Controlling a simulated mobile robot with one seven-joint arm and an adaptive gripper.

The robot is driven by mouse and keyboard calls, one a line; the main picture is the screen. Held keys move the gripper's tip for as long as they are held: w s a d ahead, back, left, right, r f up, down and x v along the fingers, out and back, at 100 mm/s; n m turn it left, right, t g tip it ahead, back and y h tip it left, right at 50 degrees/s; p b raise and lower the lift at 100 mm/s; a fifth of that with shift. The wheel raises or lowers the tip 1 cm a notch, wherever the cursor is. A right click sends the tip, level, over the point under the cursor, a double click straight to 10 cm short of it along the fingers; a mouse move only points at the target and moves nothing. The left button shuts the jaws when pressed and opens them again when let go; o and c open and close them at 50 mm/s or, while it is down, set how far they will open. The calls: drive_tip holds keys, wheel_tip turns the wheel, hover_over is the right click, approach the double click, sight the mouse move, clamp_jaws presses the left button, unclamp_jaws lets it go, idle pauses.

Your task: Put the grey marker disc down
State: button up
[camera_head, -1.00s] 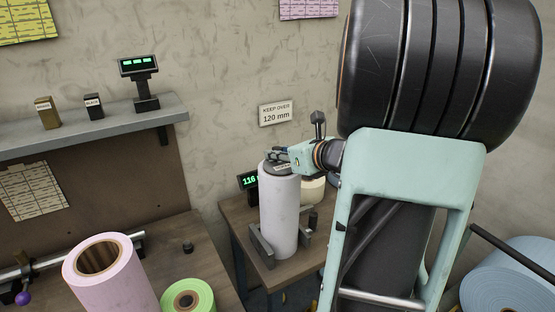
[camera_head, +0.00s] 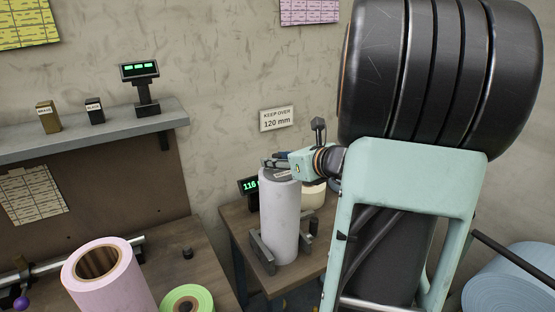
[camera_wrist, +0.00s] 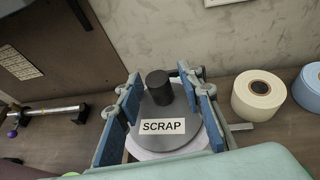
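The grey marker disc (camera_wrist: 185,138) has a dark knob and a label reading SCRAP. It lies on top of an upright pale lilac roll (camera_head: 280,220), whose pale rim shows below the disc in the wrist view (camera_wrist: 140,153). In the head view the disc is mostly hidden by my gripper (camera_head: 272,163). In the wrist view my gripper (camera_wrist: 165,108) has its blue-padded fingers wide apart, one on each side of the disc, clear of the knob. I cannot tell whether the pads touch the disc's rim.
The roll stands between grey brackets (camera_head: 262,254) on a small wooden table (camera_head: 236,215). A display reading 116 (camera_head: 249,186) stands behind it. A cream roll (camera_wrist: 258,95) and a blue roll (camera_wrist: 310,85) are to the right. Pink (camera_head: 118,285) and green (camera_head: 170,298) rolls are front left.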

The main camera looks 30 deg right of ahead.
drive_tip(key=v, duration=1.2)
